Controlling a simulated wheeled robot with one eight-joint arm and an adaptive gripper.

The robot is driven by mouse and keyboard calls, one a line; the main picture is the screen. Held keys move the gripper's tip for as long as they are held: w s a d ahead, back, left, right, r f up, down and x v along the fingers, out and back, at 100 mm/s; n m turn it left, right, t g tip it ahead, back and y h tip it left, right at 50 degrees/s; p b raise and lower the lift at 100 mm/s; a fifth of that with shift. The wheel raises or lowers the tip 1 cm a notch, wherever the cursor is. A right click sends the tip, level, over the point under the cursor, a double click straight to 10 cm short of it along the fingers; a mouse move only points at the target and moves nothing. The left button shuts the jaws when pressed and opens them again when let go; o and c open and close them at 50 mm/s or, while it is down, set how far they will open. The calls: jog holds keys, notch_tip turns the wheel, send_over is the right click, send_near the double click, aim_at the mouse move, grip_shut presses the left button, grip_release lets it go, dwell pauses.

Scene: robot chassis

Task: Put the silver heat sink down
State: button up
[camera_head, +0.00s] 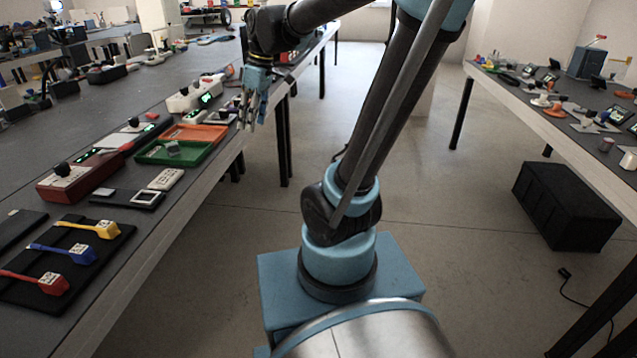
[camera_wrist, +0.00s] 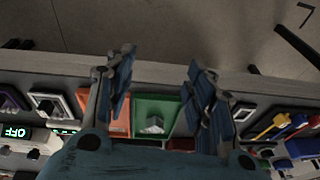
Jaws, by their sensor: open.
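The silver heat sink (camera_head: 173,148) is a small grey block lying in the green tray (camera_head: 150,159) on the left table. In the wrist view the heat sink (camera_wrist: 154,124) shows inside the green tray (camera_wrist: 143,104), between my spread fingers. My gripper (camera_head: 248,125) is open and empty at the table's edge, to the right of the tray and apart from the heat sink. In the wrist view my gripper (camera_wrist: 160,65) has its two fingers wide apart with nothing between the tips.
An orange tray (camera_head: 213,130) adjoins the green one. A red device (camera_head: 72,183), a white device (camera_head: 193,96) and a black mat (camera_head: 110,240) with red, blue and yellow connectors share the left table. A black crate (camera_head: 565,205) stands on the floor at right.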

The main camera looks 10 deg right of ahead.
jog(key=s+d+f+m+t+h, duration=0.1)
jog(key=s+d+f+m+h, duration=0.1)
jog(key=s+d+f+m, duration=1)
jog(key=s+d+f, duration=0.2)
jog(key=s+d, duration=0.1)
jog(key=s, duration=0.1)
jog(key=shift+d+f+t+h, duration=0.25)
jog(key=shift+d+t+h, duration=0.05)
jog(key=shift+h, duration=0.1)
jog(key=shift+w, duration=0.1)
